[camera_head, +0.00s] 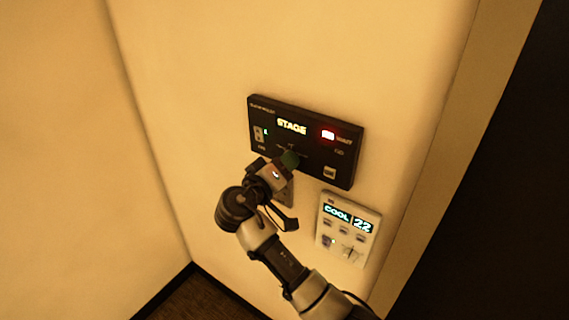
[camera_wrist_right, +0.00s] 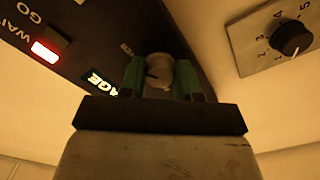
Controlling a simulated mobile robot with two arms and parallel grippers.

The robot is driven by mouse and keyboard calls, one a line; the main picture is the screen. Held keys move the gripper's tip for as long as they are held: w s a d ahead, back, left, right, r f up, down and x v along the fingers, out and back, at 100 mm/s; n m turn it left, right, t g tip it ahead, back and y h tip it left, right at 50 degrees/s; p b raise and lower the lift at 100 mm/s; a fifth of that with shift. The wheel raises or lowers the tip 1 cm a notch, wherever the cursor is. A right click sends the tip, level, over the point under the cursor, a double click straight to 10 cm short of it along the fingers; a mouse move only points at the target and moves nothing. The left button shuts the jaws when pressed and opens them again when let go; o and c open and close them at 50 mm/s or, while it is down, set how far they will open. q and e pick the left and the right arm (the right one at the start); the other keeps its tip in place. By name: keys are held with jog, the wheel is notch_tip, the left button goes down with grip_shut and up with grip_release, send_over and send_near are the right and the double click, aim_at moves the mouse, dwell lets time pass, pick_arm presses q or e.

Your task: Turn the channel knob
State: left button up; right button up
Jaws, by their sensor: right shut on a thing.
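A black wall panel (camera_head: 318,110) has a lit display reading STAGE (camera_head: 291,126). My right gripper (camera_head: 290,160) is at the panel's lower middle and hides the knob there in the head view. In the right wrist view, the gripper's green fingers (camera_wrist_right: 161,78) are on both sides of a round grey knob (camera_wrist_right: 159,66) on the panel, shut on it. The knob has a dark pointer line. I take it as the channel knob, though no label beside it is readable. My left gripper is not in view.
A grey plate below the panel carries a black knob (camera_wrist_right: 291,38) with a numbered scale, apart from the gripper. A white COOL 22 thermostat (camera_head: 330,238) is at lower right. The panel has a lit red WAIT indicator (camera_head: 328,134). Wall to the left is clear.

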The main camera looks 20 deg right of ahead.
jog(key=n+p, duration=0.2)
jog(key=n, duration=0.5)
jog(key=n+p, duration=0.2)
jog(key=n, duration=0.6)
jog(key=r+n+p, duration=0.1)
jog(key=n+p, duration=0.1)
jog(key=n, duration=0.6)
jog(key=shift+w+p, duration=0.15)
jog(key=shift+p, duration=0.25)
jog(key=shift+n, duration=0.4)
jog(key=o, duration=0.9)
jog(key=shift+f, duration=0.2)
jog(key=shift+o, duration=0.2)
